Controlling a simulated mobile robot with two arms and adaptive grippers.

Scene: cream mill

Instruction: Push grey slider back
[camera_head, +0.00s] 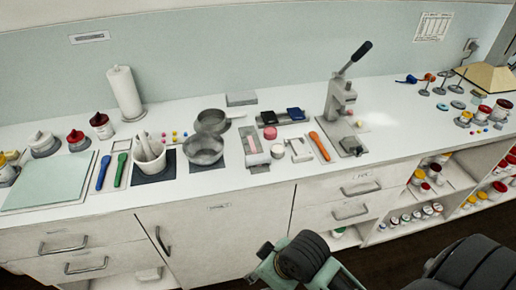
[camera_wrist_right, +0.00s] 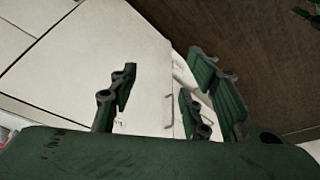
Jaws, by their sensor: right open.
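A narrow upright-lying pale slider unit (camera_head: 254,148) with a pinkish strip and a grey base sits on the counter, right of the grey pan. It is too small to tell exactly how far its sliding part stands along the track. My right gripper (camera_wrist_right: 165,105) is open and empty in the right wrist view, with cabinet fronts and the floor beyond its fingers. It is well away from the slider, which is not in that view. My left gripper is not in view.
The white counter (camera_head: 221,185) holds a grey pan (camera_head: 204,150), a mortar (camera_head: 149,154), an orange-handled tool (camera_head: 319,146) and a lever press (camera_head: 341,110). Drawers (camera_head: 348,210) with handles line its front. Part of my arm shows below the counter edge.

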